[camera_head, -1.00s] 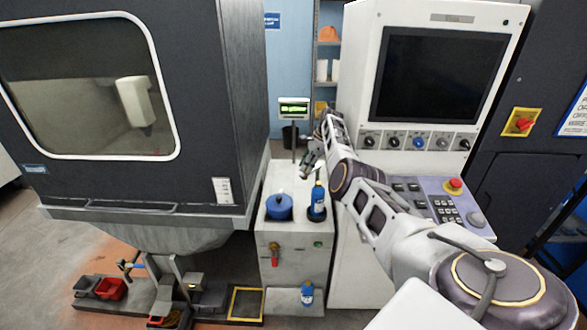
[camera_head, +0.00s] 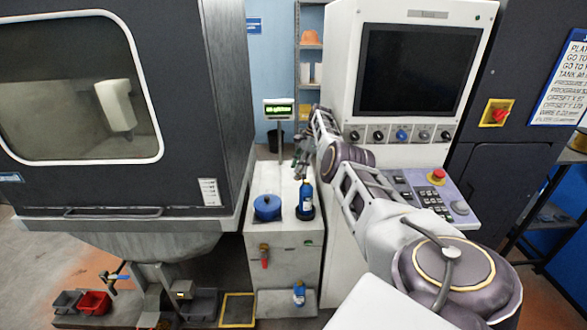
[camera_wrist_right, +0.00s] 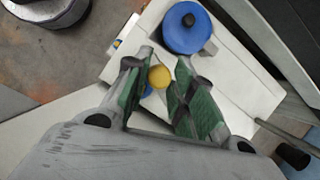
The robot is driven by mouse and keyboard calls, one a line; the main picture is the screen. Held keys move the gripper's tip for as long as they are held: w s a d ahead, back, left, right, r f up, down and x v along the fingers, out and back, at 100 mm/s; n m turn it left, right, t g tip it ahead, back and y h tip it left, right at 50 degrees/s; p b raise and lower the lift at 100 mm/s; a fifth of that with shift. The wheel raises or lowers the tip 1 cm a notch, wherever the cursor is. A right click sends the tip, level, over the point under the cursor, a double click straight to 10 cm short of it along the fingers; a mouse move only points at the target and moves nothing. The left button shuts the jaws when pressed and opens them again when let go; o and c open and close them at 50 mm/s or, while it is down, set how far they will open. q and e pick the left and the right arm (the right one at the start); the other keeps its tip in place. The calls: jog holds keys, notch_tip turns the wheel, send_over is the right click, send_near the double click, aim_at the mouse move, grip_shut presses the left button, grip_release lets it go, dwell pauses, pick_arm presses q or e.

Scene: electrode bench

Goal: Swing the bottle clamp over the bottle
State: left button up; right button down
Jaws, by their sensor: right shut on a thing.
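A blue bottle (camera_head: 306,194) with a pale label stands upright in a dark round base on the white bench, right of a blue round pot. My right gripper (camera_head: 300,172) is above the bench, just behind and left of the bottle top. In the right wrist view its green-padded fingers (camera_wrist_right: 160,80) are shut on a round yellow knob (camera_wrist_right: 160,76), which seems to belong to the bottle clamp. The clamp's arm is mostly hidden by the fingers. A little blue shows just below the knob, too small to identify. My left gripper is not in view.
The blue pot (camera_head: 267,207) with a black knob is close to the bottle. A green-lit display (camera_head: 279,108) stands on a post behind. A control cabinet (camera_head: 420,70) rises on the right and a dark machine (camera_head: 205,110) on the left. Another blue bottle (camera_head: 299,293) stands below.

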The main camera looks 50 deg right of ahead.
jog(key=shift+s+d+n, duration=0.15)
jog(key=shift+n, duration=0.15)
dwell(0.4)
jog(key=c, duration=1.2)
grip_release()
jog(key=shift+r, duration=0.15)
notch_tip(320, 180, up, 10)
jog(key=shift+c, duration=0.5)
